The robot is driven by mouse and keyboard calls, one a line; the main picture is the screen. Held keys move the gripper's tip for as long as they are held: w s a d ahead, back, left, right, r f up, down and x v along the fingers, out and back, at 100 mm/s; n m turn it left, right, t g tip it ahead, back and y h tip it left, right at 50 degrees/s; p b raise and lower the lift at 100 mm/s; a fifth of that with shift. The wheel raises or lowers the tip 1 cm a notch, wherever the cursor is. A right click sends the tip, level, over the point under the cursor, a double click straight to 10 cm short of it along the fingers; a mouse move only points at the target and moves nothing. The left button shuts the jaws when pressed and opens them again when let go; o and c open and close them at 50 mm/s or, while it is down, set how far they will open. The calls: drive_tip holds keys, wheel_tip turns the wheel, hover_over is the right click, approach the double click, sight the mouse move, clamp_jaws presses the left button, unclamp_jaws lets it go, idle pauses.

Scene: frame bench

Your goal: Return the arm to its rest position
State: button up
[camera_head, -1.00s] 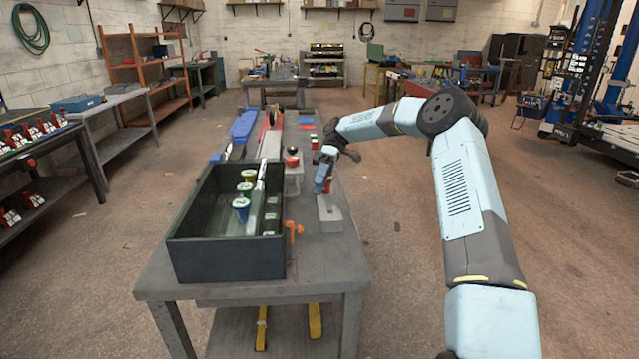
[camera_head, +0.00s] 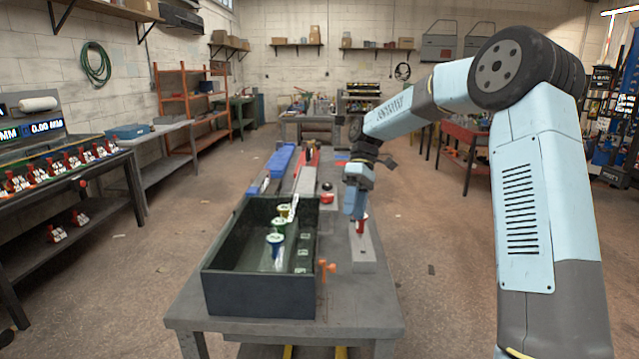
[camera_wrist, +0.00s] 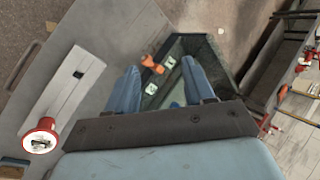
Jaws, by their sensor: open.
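My gripper (camera_head: 355,210) hangs from my bent arm over the right side of the near bench (camera_head: 375,305). In the wrist view its two blue fingers (camera_wrist: 160,68) are apart with nothing between them. In the head view the red piece (camera_head: 362,226) shows just below the fingers, near the grey block (camera_head: 363,252). Whether the fingers touch it is hard to tell there; the wrist view shows them apart from it.
A dark open box (camera_head: 260,294) with several coloured-topped pieces stands left of my gripper. An orange clamp (camera_head: 328,268) sits at its right side. Blue and red items lie farther back on the bench. Floor (camera_head: 440,255) right of the bench is clear.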

drive_tip(key=s+d+r+m+t+h, duration=0.1)
drive_tip(key=s+d+r+m+t, duration=0.3)
drive_tip(key=s, duration=0.5)
drive_tip(key=s+d+r+m+t+h, duration=0.25)
drive_tip(key=s+r, duration=0.35)
drive_tip(key=s, duration=0.3)
drive_tip(key=s+d+m+t, duration=0.2)
drive_tip(key=s+d, duration=0.2)
drive_tip(key=s, duration=0.3)
drive_tip(key=s+d+f+m+t+y, duration=0.1)
drive_tip(key=s+d+m+t, duration=0.1)
drive_tip(key=s, duration=0.6)
drive_tip(key=shift+d+t, duration=0.75)
drive_tip(key=shift+d, duration=0.15)
drive_tip(key=shift+m, duration=0.25)
